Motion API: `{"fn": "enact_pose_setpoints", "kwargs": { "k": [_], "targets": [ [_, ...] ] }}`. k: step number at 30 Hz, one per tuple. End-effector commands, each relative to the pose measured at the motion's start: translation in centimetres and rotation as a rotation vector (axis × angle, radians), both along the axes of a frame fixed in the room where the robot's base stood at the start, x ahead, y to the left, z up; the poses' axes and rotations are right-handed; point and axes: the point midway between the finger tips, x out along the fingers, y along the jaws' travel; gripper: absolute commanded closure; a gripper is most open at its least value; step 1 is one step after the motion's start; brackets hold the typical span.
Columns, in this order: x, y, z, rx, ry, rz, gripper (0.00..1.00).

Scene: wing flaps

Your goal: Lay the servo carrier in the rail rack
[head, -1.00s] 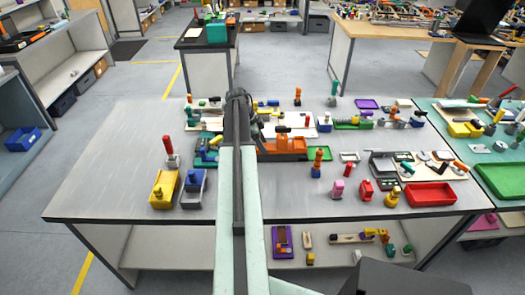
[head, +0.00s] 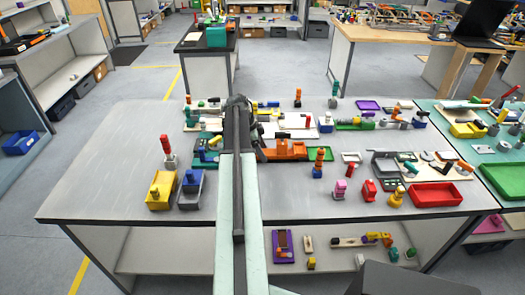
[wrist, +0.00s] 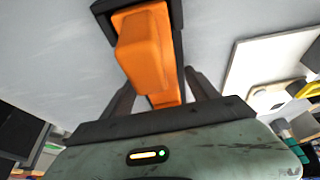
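An orange block (head: 293,148) with a dark base lies near the middle of the bench, just right of my arm. In the wrist view the same orange block (wrist: 147,50) sits in a dark frame, straight ahead of my gripper (wrist: 158,80). I cannot tell whether it is the servo carrier or part of the rail rack. The two dark fingers stand apart, one on each side of its near end; contact is not clear. In the head view my arm hides part of this area. I see nothing clearly held.
A yellow bin (head: 161,193) and a blue-grey bin (head: 191,190) stand at the left front. A red tray (head: 436,195) and a grey tray (head: 384,164) lie to the right. Many small parts fill the back. The bench's left side is clear.

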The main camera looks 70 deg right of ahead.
Motion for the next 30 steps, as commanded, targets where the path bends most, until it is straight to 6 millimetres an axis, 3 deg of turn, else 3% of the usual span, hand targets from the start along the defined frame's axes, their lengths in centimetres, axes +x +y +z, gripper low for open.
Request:
{"fn": "enact_pose_setpoints", "kwargs": {
  "k": [8,14,24,30],
  "targets": [
    [0.1,0.0,0.8,0.0,0.0,0.001,0.31],
    [1.2,0.4,3.9,0.001,0.0,0.002,0.31],
    [3.8,1.5,10.9,0.0,0.0,0.002,0.31],
    [4.4,1.7,11.5,0.0,0.0,0.001,0.31]
  ]
}}
